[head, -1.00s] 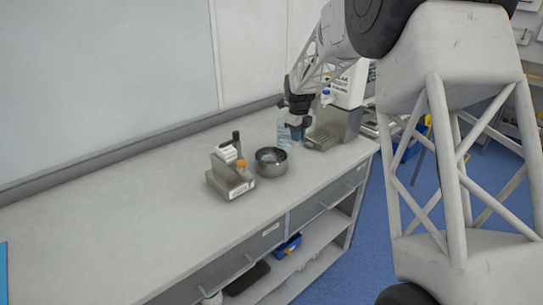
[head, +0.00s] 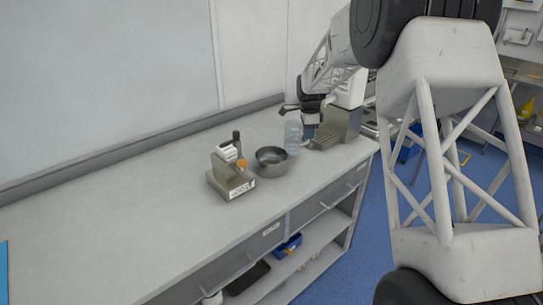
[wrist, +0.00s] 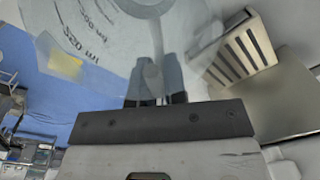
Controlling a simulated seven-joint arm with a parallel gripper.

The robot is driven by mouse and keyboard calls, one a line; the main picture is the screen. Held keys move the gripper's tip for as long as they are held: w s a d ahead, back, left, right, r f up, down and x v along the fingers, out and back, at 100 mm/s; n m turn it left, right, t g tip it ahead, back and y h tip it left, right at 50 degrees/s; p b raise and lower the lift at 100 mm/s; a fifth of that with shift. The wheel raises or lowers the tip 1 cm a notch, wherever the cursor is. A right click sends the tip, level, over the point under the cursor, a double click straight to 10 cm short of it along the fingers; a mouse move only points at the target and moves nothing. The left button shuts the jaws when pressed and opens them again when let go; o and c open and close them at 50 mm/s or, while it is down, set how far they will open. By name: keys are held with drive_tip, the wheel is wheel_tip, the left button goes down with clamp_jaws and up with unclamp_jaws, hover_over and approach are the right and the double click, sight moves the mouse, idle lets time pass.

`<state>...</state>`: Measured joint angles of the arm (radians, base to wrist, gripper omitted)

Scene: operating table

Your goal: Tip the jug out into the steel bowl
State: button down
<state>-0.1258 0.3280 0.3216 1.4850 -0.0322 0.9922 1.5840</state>
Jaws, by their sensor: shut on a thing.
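A clear plastic jug (head: 292,138) with printed volume marks stands roughly upright at the back right of the steel bowl, close to it. It fills the top left of the wrist view (wrist: 105,45). My gripper (head: 309,121) is on the jug's right side in the head view. In the wrist view its dark fingers (wrist: 155,100) are closed on the jug's handle side. The steel bowl (head: 271,168) sits on the bench, left of the jug, and its inside is only partly visible. I cannot tell how much the jug holds, or whether its base touches the bench.
A small device with an orange cap (head: 232,178) stands just left of the bowl. A grey steel machine (head: 343,124) with a slotted front stands right of my gripper. The bench (head: 130,210) is clear to the left, and its front edge runs near the bowl.

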sight(300, 126)
drive_tip(key=shift+w+d+f+n, duration=0.15)
drive_tip(key=shift+w+d+n, duration=0.25)
drive_tip(key=shift+n, duration=0.45)
drive_tip(key=shift+w+d+f+n, duration=0.2)
drive_tip(key=shift+w+d+n, duration=0.2)
drive_tip(key=shift+n, duration=0.5)
drive_tip(key=shift+w+d+f+n, duration=0.15)
drive_tip(key=shift+w+d+n, duration=0.2)
drive_tip(key=shift+n, duration=0.5)
drive_tip(key=shift+d, duration=0.1)
drive_tip(key=shift+r, duration=0.1)
drive_tip(key=shift+s+a+r+t+h, duration=0.65)
drive_tip(key=shift+a+r+t+h, duration=0.25)
drive_tip(key=shift+h, duration=0.25)
drive_tip(key=shift+s+a+r+t+h, duration=0.65)
drive_tip(key=shift+a+h, duration=0.3)
drive_tip(key=shift+h, duration=0.2)
drive_tip(key=shift+s+a+r+t+h, duration=0.4)
drive_tip(key=shift+a+r+t+h, duration=0.2)
drive_tip(key=shift+h, duration=0.2)
drive_tip(key=shift+s+a+r+t+h, duration=0.45)
drive_tip(key=shift+a+t+h, duration=0.15)
drive_tip(key=shift+h, duration=0.2)
drive_tip(key=shift+a+r+t+h, duration=0.1)
drive_tip(key=shift+a+t+h, duration=0.2)
drive_tip(key=shift+h, duration=0.3)
